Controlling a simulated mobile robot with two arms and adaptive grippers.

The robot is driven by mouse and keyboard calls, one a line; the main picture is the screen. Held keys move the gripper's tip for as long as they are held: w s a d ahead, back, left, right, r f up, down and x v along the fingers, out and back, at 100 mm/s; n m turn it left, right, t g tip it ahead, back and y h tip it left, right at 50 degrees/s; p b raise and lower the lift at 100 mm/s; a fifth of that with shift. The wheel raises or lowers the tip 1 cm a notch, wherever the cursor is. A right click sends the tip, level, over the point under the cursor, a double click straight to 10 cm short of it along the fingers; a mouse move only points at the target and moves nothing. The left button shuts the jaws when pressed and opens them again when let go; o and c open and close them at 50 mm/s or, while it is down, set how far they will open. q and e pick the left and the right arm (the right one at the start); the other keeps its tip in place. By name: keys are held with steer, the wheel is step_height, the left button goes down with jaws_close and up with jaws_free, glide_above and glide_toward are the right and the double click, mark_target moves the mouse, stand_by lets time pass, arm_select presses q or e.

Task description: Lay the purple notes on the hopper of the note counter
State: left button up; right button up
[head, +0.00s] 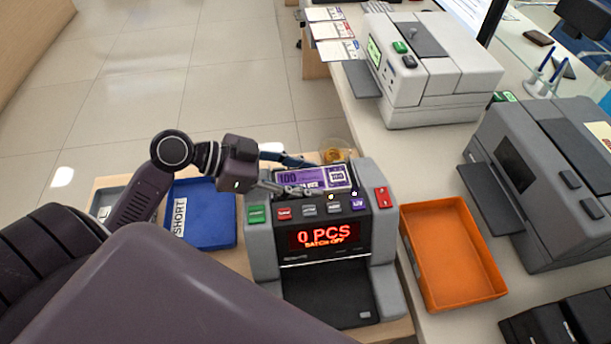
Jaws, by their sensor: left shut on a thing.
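The purple notes (310,178), marked 100, are at the top of the note counter, over its hopper area. My left gripper (292,188) is shut on the notes at their left end. I cannot tell whether the notes touch the hopper or are held just above it. The note counter (262,262) is grey and black, with a row of coloured buttons and a red display reading 0 PCS, BATCH OFF. The gripper hides part of the hopper. My right gripper is not in view.
A blue tray (207,236) labelled SHORT lies left of the counter, and an orange tray (455,295) lies right of it. A white machine (440,80) and a grey machine (545,200) stand further right. A yellowish round item (334,155) is behind the counter.

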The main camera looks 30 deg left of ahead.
arm_select(q)
steer(key=o, duration=1)
steer(key=shift+f, duration=0.1)
steer(key=shift+r, duration=0.25)
steer(key=shift+s+a, duration=0.2)
steer(key=shift+a, duration=0.1)
steer(key=b+v, duration=0.1)
steer(key=v, duration=1)
steer(key=shift+a+r, duration=0.1)
steer(key=shift+r, duration=0.05)
